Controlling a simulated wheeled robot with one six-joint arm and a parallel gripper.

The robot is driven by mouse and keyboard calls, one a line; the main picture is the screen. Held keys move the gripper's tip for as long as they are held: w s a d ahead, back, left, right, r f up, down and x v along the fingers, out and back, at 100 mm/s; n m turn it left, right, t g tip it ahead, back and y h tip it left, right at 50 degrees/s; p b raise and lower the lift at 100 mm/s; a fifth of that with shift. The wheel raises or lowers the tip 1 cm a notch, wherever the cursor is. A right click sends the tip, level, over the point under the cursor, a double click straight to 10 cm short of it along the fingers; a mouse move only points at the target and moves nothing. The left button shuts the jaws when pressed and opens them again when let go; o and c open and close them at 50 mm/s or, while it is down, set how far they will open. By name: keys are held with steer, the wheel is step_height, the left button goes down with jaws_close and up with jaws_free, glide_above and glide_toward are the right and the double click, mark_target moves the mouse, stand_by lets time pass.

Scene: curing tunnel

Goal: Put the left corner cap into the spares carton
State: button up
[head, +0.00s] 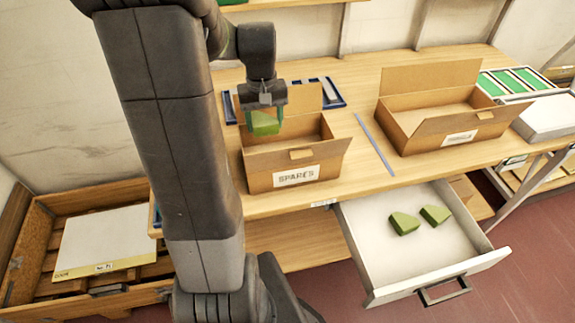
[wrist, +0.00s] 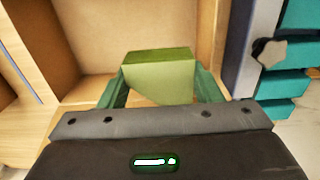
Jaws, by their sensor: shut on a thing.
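A green corner cap (head: 264,124) is held between the fingers of my gripper (head: 264,114), over the left part of the spares carton (head: 257,181). The carton is open-topped brown cardboard with a SPARES label on its front. In the wrist view the cap (wrist: 160,72) sits between the two green fingers (wrist: 160,90), with the carton's cardboard walls (wrist: 80,35) behind it. I cannot tell how far the cap is above the carton floor. Two more green corner caps (head: 404,223) (head: 435,215) lie in the open white drawer (head: 375,272).
A second open carton (head: 450,138) stands to the right on the wooden bench (head: 352,182), past a thin blue strip (head: 374,145). A blue-edged tray (head: 328,92) lies behind the spares carton. The drawer juts out below the bench front.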

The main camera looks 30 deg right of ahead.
step_height(320, 180, down, 11)
steer(key=shift+f, duration=0.15)
stand_by(0.4)
steer(key=shift+f, duration=0.1)
steer(key=o, duration=0.9)
steer(key=shift+o, duration=0.2)
step_height(320, 180, up, 12)
steer(key=shift+r, duration=0.15)
